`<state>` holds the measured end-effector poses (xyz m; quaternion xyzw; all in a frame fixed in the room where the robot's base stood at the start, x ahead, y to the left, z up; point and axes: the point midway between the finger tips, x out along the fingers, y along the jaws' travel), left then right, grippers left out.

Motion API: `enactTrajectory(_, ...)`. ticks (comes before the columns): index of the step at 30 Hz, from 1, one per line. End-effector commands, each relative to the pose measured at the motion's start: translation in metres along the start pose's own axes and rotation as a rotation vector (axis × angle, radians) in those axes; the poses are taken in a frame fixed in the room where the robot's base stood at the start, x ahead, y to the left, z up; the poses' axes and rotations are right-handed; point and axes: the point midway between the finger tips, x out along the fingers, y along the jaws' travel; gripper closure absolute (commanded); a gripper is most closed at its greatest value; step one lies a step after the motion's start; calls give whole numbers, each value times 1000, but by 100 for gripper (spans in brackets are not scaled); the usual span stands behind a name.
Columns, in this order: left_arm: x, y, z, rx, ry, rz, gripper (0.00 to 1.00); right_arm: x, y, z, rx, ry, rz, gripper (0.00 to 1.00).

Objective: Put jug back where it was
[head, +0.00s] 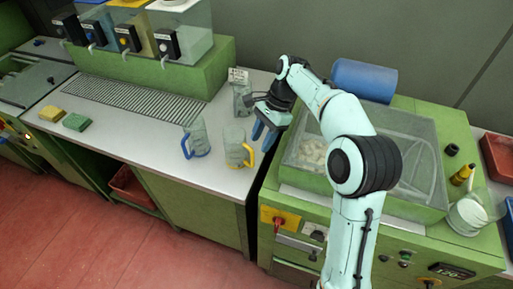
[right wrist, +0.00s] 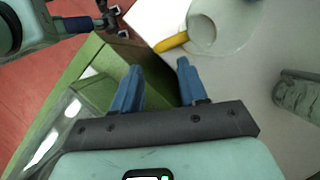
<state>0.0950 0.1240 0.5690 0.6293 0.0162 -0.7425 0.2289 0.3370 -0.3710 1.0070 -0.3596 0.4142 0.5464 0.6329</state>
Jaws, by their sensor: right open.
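A clear jug with a yellow handle and base (head: 234,150) stands upright near the front right of the grey counter (head: 165,130). A clear jug with a blue handle (head: 196,138) stands just left of it. My right gripper (head: 262,132) is open and empty, its blue fingers pointing down above the counter's right edge, apart from the yellow-handled jug. In the right wrist view this jug (right wrist: 203,33) shows beyond the open fingers (right wrist: 159,70), its yellow handle toward them. My left gripper is not seen.
A clear ribbed vessel (head: 241,103) stands behind my right gripper, by a small label card (head: 238,75). A green machine with a clear lid (head: 410,160) and a blue cylinder (head: 364,80) flank the counter. Sponges (head: 76,122) lie left; the counter's middle is free.

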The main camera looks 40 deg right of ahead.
Motion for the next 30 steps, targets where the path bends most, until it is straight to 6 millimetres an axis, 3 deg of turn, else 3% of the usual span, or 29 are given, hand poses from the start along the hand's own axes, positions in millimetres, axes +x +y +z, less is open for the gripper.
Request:
enactTrajectory(3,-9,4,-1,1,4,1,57,-27,-1,0,1,1,-3,57)
enactTrajectory(9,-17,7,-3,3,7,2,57,-50,-1,0,0,0,-1,57)
enactTrajectory(30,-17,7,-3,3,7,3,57,-54,0,0,0,-1,1,57)
